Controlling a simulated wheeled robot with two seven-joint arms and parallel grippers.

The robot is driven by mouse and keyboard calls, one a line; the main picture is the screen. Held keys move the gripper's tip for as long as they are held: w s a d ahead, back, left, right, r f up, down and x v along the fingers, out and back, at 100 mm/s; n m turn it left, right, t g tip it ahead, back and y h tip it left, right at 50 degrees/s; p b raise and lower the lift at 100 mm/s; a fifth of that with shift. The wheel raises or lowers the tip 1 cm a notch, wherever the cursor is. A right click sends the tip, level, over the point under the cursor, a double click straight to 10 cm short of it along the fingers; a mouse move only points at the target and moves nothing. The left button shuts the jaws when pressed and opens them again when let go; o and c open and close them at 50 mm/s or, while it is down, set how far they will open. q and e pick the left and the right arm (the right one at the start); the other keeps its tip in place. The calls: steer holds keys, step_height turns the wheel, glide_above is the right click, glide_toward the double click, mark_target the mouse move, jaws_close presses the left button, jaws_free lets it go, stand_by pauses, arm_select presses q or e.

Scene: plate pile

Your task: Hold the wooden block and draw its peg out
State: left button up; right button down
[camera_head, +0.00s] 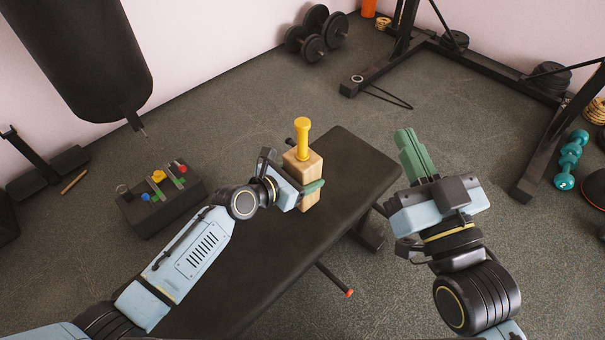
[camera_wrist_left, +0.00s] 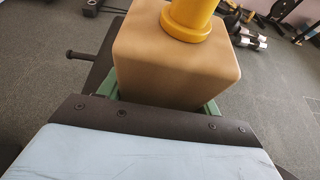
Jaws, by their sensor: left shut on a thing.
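The wooden block (camera_head: 309,196) stands upright above the dark bench, with a yellow peg (camera_head: 302,139) sticking up out of its top. My left gripper (camera_head: 312,188) is shut on the block from the side, its green fingers around it below the top. In the left wrist view the block (camera_wrist_left: 172,62) fills the upper middle, and the peg's yellow collar (camera_wrist_left: 188,20) rests at its top face; the peg's upper end is cut off. My right gripper (camera_head: 415,152) is right of the block, apart from it and the peg, fingers pointing up and away. The gap between its fingers does not show clearly.
The dark bench (camera_head: 345,160) runs diagonally under the block. A dark box (camera_head: 165,207) with coloured pieces stands left of it. A punching bag (camera_head: 85,55) hangs at upper left. Dumbbells (camera_head: 316,35) and a rack (camera_head: 450,65) stand behind. Space between peg and right gripper is clear.

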steer(key=shift+s+r+t, duration=0.1)
steer(key=shift+r+t, duration=0.2)
steer(key=shift+r, duration=0.1)
steer(key=shift+f, duration=0.15)
stand_by(0.4)
